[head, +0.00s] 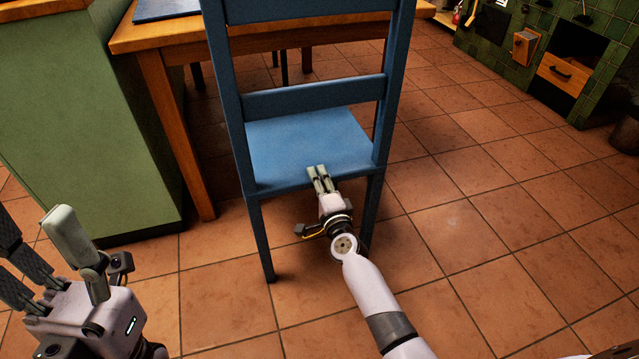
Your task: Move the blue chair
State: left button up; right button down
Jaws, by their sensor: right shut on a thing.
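The blue chair (305,143) stands upright in the middle of the head view, its back toward me and its seat tucked toward the wooden table. My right gripper (319,171) is at the rear edge of the seat, between the two back posts, and is shut on that edge. The top of the chair back runs out of the picture. My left gripper (40,245) is at the lower left, its fingers spread apart, empty and well clear of the chair.
The wooden table (172,38) stands behind the chair, with a leg close to the chair's left side. A green counter (85,120) fills the left. A green tiled hearth (515,40) with a drawer (563,74) is at the upper right. The tiled floor (480,225) is clear to the right.

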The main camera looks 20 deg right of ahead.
jog(key=shift+s+f, duration=0.1)
jog(key=shift+f, duration=0.35)
dwell(0.6)
